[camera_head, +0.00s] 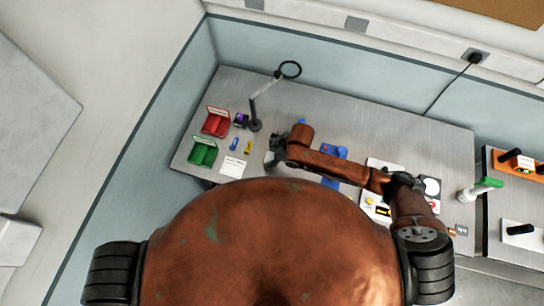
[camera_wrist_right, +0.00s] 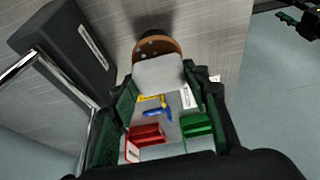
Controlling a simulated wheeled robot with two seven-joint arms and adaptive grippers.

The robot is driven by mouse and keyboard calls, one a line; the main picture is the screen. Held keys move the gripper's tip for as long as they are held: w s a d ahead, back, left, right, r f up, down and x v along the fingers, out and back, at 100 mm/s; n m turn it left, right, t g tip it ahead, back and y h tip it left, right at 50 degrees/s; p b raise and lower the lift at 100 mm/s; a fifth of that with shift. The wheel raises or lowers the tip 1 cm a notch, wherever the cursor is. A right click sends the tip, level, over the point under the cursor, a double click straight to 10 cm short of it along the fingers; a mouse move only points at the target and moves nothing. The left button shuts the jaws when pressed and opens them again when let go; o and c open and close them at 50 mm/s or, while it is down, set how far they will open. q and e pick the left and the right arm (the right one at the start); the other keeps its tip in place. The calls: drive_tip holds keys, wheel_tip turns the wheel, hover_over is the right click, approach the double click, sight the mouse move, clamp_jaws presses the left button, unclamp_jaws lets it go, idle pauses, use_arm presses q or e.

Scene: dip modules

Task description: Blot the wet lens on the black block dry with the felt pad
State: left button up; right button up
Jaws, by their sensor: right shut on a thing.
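A small black block with a purple face (camera_head: 240,120) stands near the back left of the table; the purple face looks like the lens, too small to show any wetness. My right gripper (camera_head: 272,150) is in front of it and to its right, apart from it. In the right wrist view my right gripper (camera_wrist_right: 165,105) is shut on a pale grey block, apparently the felt pad (camera_wrist_right: 158,73). A brown round part shows just beyond the pad; I cannot tell what it is. My left gripper is in neither view.
A red box (camera_head: 215,122) and a green box (camera_head: 203,152) stand at the table's left end. Blue and yellow pieces and a white card (camera_head: 232,167) lie near them. A magnifier stand (camera_head: 256,125) rises close behind my gripper. Blue parts (camera_head: 333,152) lie to the right.

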drive_tip(key=shift+f, duration=0.6)
idle(0.9)
drive_tip(key=shift+r, duration=0.1)
idle(1.4)
wheel_tip(320, 180, up, 5)
drive_tip(key=p, duration=0.5)
drive_tip(key=shift+r, duration=0.2)
drive_tip(key=shift+r+p, duration=0.35)
drive_tip(key=shift+r, duration=0.9)
